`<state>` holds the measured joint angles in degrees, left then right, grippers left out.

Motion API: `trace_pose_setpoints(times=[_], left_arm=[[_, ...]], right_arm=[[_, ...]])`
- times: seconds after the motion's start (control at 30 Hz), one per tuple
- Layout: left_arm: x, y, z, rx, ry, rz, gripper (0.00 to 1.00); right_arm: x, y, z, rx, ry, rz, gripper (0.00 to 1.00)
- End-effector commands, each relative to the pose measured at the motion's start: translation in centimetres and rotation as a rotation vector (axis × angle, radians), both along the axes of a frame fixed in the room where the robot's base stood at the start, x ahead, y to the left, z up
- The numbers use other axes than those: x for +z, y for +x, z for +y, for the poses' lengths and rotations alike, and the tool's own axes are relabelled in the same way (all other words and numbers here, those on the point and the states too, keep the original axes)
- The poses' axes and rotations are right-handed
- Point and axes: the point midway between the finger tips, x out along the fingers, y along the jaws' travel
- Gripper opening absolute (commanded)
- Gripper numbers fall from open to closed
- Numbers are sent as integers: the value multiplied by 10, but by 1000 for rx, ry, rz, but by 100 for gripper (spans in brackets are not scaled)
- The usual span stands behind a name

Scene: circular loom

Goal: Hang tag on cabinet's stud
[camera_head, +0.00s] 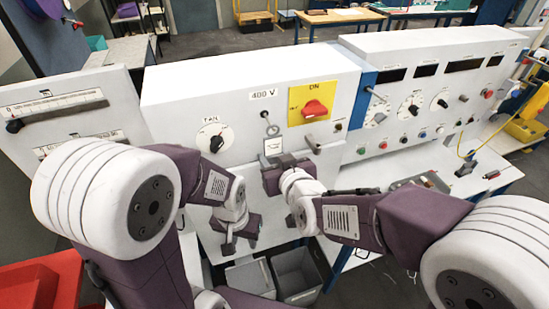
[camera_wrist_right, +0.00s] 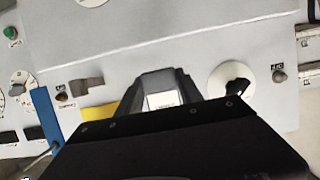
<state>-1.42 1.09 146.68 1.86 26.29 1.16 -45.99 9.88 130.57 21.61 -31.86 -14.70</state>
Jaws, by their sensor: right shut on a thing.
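The grey cabinet (camera_head: 200,92) carries a small round metal fitting, apparently the stud (camera_head: 265,115), below the "400 V" label in the head view. In the right wrist view the tag (camera_wrist_right: 162,100) shows between the dark fingers. I cannot tell whether the tag touches the stud. My left gripper (camera_head: 240,238) hangs low before the cabinet front, apart from the tag; its finger gap is unclear.
A yellow plate with a red rotary switch (camera_head: 315,108) is right of the stud. A black knob (camera_head: 215,143) is to its left, and a small lever (camera_head: 313,143) stands near my right gripper. Grey bins (camera_head: 297,272) sit below.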

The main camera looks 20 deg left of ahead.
Motion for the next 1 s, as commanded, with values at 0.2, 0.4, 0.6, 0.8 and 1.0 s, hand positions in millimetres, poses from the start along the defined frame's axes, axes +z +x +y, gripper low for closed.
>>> trace_pose_setpoints(times=[0.2,0.4,0.6,0.8,1.0], left_arm=[[-3,0,0,0,0,0,38],[-2,0,0,0,0,0,38],[-5,0,0,0,0,0,38],[-7,0,0,0,0,0,38],[-7,0,0,0,0,0,38]], right_arm=[[0,1,-1,0,1,-1,0],[0,3,1,0,1,-1,0],[-3,3,1,0,1,-1,0],[-4,3,1,0,0,0,0],[-5,3,1,0,-1,2,65]])
